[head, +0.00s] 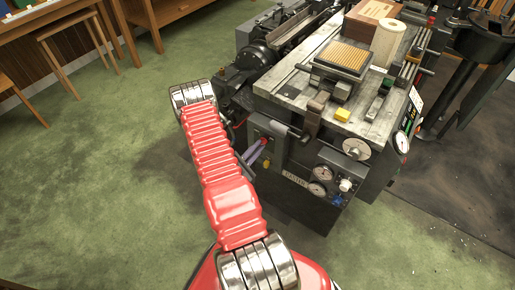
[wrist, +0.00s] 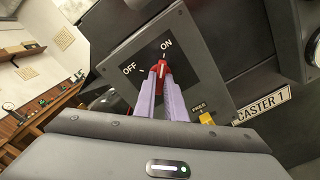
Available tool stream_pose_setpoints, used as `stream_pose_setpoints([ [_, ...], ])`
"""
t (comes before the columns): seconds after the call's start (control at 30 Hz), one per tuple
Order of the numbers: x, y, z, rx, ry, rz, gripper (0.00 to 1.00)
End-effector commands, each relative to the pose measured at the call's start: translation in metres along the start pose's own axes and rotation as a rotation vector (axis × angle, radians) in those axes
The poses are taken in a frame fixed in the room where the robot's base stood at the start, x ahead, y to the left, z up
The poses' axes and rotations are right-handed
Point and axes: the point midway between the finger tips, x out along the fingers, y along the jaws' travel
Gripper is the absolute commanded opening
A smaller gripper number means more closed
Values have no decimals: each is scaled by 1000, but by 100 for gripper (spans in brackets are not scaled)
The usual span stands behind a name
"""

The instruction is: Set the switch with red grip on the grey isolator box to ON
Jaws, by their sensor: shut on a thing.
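The grey isolator box (wrist: 190,62) fills the middle of the wrist view, its dark plate marked OFF at left and ON at top. The switch's red grip (wrist: 161,67) sits on this plate, and its tip appears to point up toward the ON mark. My gripper (wrist: 161,77) has its two lilac fingers shut on the red grip, one on each side, hiding its lower part. In the head view, the box (head: 268,129) is on the machine's near left corner, with my gripper (head: 259,147) at its front.
A yellow part (wrist: 207,118) is just right of my fingers, below the plate. A CASTER 1 label (wrist: 263,106) is farther right. Gauges (head: 320,180) and knobs are on the machine front. Green floor (head: 110,180) is clear at left.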

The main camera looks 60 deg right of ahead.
Motion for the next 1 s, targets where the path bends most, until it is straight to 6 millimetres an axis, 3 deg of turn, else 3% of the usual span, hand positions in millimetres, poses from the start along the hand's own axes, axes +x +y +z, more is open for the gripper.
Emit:
stream_pose_setpoints([
  [0.6, -1, -3, -2, 56, 8, -5, 0],
  [0.63, -1, -3, -2, 55, 8, -5, 12],
  [0.7, -1, -2, -2, 55, 7, -4, 17],
  [0.87, -1, -2, -1, 56, 4, -3, 28],
  [1.0, 0, -1, -1, 57, 3, -2, 29],
])
